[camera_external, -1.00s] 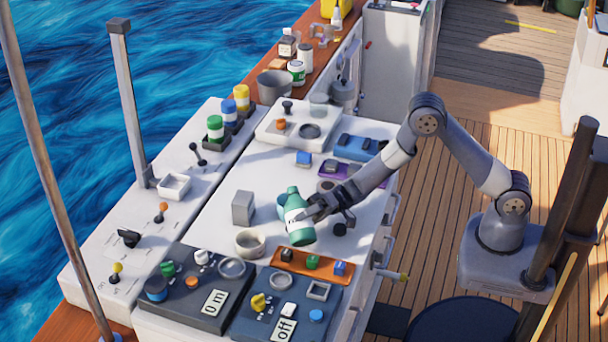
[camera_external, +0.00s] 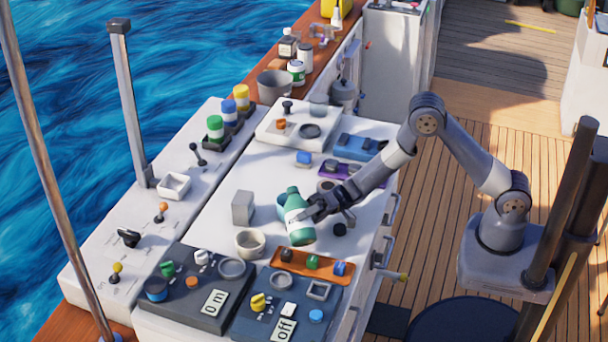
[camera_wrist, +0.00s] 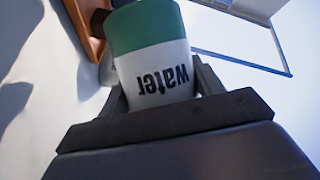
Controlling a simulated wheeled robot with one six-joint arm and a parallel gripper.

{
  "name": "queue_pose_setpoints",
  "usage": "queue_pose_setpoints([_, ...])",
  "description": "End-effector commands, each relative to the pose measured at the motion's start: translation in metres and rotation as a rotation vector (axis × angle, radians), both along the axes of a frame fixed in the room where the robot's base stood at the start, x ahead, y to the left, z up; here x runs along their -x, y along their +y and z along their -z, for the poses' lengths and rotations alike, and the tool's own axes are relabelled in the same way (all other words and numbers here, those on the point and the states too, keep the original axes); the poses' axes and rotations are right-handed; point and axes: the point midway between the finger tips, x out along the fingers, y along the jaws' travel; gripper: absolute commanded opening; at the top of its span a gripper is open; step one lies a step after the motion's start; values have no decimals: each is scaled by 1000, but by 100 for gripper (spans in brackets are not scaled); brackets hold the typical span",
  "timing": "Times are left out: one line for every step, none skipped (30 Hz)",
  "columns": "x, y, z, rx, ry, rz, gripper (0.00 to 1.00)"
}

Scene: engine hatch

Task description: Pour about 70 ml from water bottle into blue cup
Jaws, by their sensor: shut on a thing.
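The water bottle (camera_external: 298,220) is green with a white label. It stands about upright in the external view, neck at the top. My gripper (camera_external: 309,211) is shut on it from the right, around the label. In the wrist view the bottle (camera_wrist: 152,65) is between the fingers of my gripper (camera_wrist: 158,92), and the word "water" appears upside down. I cannot tell whether the bottle's base touches the panel.
A cream bowl-like cup (camera_external: 250,243) stands left of the bottle, with a grey block (camera_external: 243,208) behind it. An orange tray (camera_external: 313,264) with knobs lies in front. A purple tray (camera_external: 340,170) is behind my gripper.

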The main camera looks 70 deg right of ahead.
Motion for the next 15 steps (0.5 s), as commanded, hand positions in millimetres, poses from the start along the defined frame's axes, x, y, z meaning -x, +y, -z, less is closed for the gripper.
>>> queue_pose_setpoints([0,0,-1,0,-2,0,30])
queue_pose_setpoints([0,0,-2,2,-3,0,30])
queue_pose_setpoints([0,0,-3,6,-7,1,30])
queue_pose_setpoints([-1,-1,-5,13,-10,1,30])
queue_pose_setpoints([-1,-1,-6,20,-15,1,30])
queue_pose_setpoints([-1,-2,-10,33,-25,0,30])
queue_pose_setpoints([-2,-2,-13,45,-34,0,30])
queue_pose_setpoints([-2,-3,-16,61,-44,1,30])
queue_pose_setpoints([-3,-4,-20,83,-57,1,30])
queue_pose_setpoints([-4,-5,-24,100,-69,0,30])
queue_pose_setpoints([-4,-6,-27,121,-82,0,30])
queue_pose_setpoints([-6,-8,-20,156,-103,2,30])
queue_pose_setpoints([-7,-10,-14,189,-124,1,30])
queue_pose_setpoints([-8,-12,-11,221,-145,2,30])
queue_pose_setpoints([-10,-14,-7,264,-172,2,30])
